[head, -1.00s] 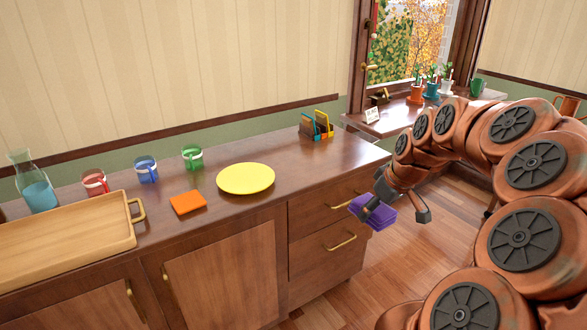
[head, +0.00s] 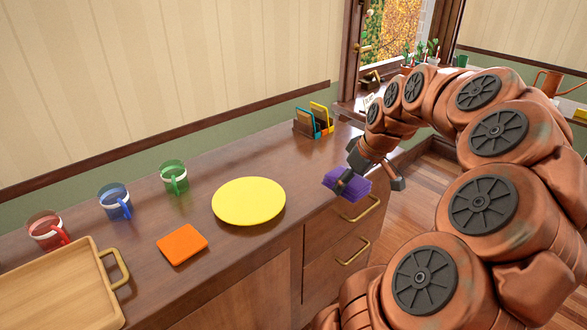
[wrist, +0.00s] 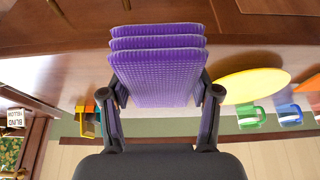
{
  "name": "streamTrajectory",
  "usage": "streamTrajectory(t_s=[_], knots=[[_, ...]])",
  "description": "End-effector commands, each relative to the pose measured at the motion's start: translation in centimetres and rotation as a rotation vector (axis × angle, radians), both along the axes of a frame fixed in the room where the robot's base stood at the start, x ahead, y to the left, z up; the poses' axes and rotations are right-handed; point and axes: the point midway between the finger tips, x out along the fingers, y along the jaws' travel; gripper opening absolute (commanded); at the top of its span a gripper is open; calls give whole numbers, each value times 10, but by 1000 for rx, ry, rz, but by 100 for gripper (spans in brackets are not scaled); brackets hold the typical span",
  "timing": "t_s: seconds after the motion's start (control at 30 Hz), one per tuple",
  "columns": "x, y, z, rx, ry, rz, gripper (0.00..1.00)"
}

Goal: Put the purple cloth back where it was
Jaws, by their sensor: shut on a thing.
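The purple cloth (head: 346,184) is a folded, layered, textured block. My gripper (head: 352,178) is shut on it and holds it at the right front edge of the wooden counter in the head view. In the wrist view the cloth (wrist: 157,70) sits between the two fingers (wrist: 160,98), its folded layers facing the camera. I cannot tell whether the cloth touches the counter. The drawer fronts lie just below it.
On the counter (head: 235,240) are a yellow plate (head: 248,201), an orange cloth-like square (head: 182,244), a wooden tray (head: 60,290), red, blue and green mugs (head: 173,177), and an organizer (head: 313,122) at the back right. Bare counter lies between plate and organizer.

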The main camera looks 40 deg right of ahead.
Motion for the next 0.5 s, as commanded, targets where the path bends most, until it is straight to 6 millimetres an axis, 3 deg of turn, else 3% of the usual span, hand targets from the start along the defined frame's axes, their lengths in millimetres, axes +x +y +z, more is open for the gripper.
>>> streamTrajectory(t_s=[0.5], knots=[[96, -9, -9, -1, 2, 2, 29]])
